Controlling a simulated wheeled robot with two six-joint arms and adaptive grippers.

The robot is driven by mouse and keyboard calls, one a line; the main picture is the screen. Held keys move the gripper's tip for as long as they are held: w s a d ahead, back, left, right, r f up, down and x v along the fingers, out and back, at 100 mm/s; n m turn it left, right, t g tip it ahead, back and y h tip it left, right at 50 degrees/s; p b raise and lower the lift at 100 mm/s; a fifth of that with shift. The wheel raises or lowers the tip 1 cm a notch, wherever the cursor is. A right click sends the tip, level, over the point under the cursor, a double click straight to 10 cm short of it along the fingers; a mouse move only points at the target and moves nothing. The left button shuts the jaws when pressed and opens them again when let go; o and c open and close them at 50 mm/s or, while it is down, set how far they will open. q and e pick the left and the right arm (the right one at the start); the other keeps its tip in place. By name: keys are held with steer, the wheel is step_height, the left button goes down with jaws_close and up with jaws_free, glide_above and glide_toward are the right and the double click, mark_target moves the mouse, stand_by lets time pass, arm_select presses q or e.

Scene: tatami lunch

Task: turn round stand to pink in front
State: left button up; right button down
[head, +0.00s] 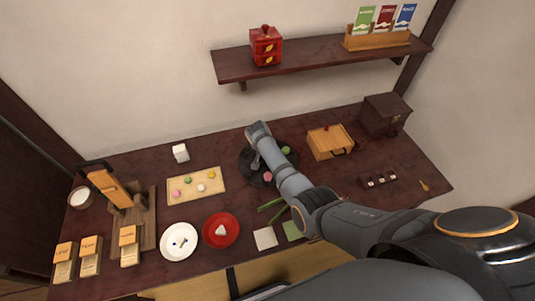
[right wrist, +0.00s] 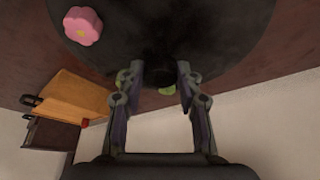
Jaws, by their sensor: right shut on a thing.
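The round stand (head: 250,176) is a dark disc on the table, left of the wooden box in the head view. It also fills the top of the right wrist view (right wrist: 225,30). A pink flower-shaped sweet (head: 267,176) lies on its near side; it also shows in the right wrist view (right wrist: 83,26). A green sweet (head: 285,150) lies on its right side, partly behind my fingers in the wrist view. My right gripper (right wrist: 158,72) is shut on a dark part at the stand's middle, mostly in shadow. My left gripper is not in view.
A wooden box (head: 329,142) stands right of the stand. A board of small sweets (head: 196,185) lies to its left. A red plate (head: 221,230) and white plate (head: 179,241) are nearer. A wall shelf (head: 320,57) hangs above. My right arm covers the table's front right.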

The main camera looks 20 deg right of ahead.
steer(key=shift+m+g+b, duration=0.3)
steer(key=shift+m+b, duration=0.1)
steer(key=shift+m, duration=0.3)
stand_by(0.3)
steer(key=c, duration=0.9)
jaws_free()
steer(key=v, duration=0.7)
steer(key=shift+a, duration=0.2)
steer(key=shift+s+r, duration=0.1)
